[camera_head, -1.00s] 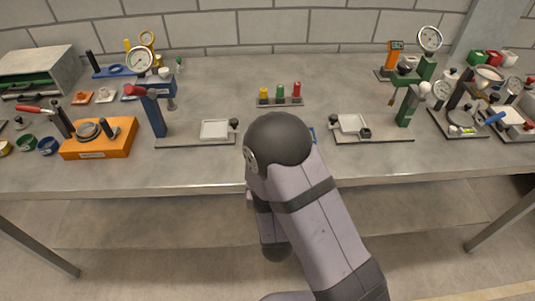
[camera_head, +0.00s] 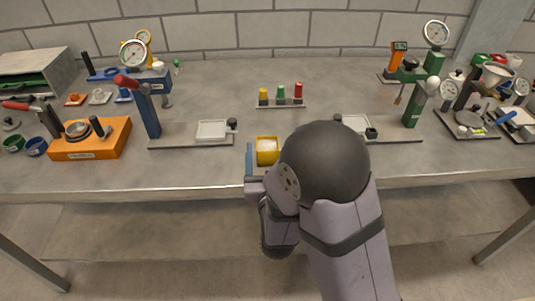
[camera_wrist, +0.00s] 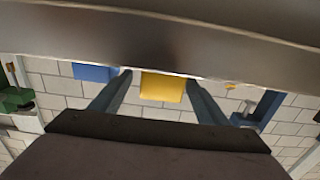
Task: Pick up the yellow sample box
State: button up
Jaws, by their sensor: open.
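The yellow sample box (camera_head: 267,145) stands near the table's front edge, just left of my arm's dark joint in the head view. Its top looks pale, and its lower right part is hidden by my arm. In the wrist view, which looks upside down, the yellow box (camera_wrist: 162,88) shows between the two fingers of my gripper (camera_wrist: 157,80). The gripper is open, with a gap on both sides of the box in that view. I cannot tell how far the fingers reach along it. In the head view, one grey-blue finger shows at the box's left; the other is hidden.
A blue object (camera_wrist: 92,73) shows beside the box in the wrist view. Behind stands a rack with yellow, green and red pegs (camera_head: 281,97). A press with a blue post (camera_head: 148,112) is left, one with a green post (camera_head: 414,104) right. The table's front edge (camera_head: 150,195) is close.

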aim_at(267, 137)
jog(key=shift+w+b, duration=0.35)
jog(key=shift+w, duration=0.1)
jog(key=shift+w+a+r+p, duration=0.15)
jog(key=shift+w+p, duration=0.5)
jog(key=shift+w, duration=1.35)
jog(key=c, duration=1.3)
jog(key=shift+r, duration=0.15)
notch_tip(267, 137, up, 10)
